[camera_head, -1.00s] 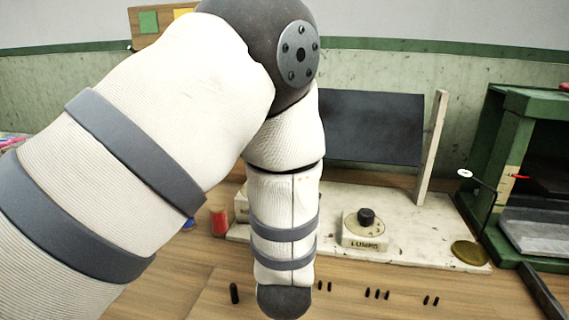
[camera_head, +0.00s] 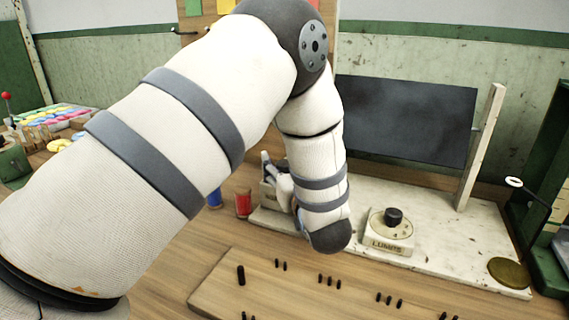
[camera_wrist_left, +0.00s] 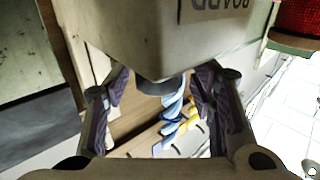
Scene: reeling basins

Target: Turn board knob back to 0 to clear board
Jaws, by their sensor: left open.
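In the left wrist view, a pale box with upside-down lettering that seems to read BOARD (camera_wrist_left: 215,8) fills the top. A dark round part, likely the board knob (camera_wrist_left: 152,87), shows at its lower edge. My left gripper (camera_wrist_left: 163,92) is open, with one finger on each side of this dark part; I cannot tell whether they touch it. In the head view my left forearm hides most of the gripper and the pale board box (camera_head: 267,193). The dark board (camera_head: 405,118) stands behind. My right gripper is not in view.
A second knob box labelled LUMPS (camera_head: 389,235) and a brass disc (camera_head: 509,272) sit on the white base (camera_head: 450,255). Red (camera_head: 243,205) and blue (camera_head: 214,198) cylinders stand left of the base. Small black pegs (camera_head: 241,275) stand in front. A green frame (camera_head: 545,220) is at right.

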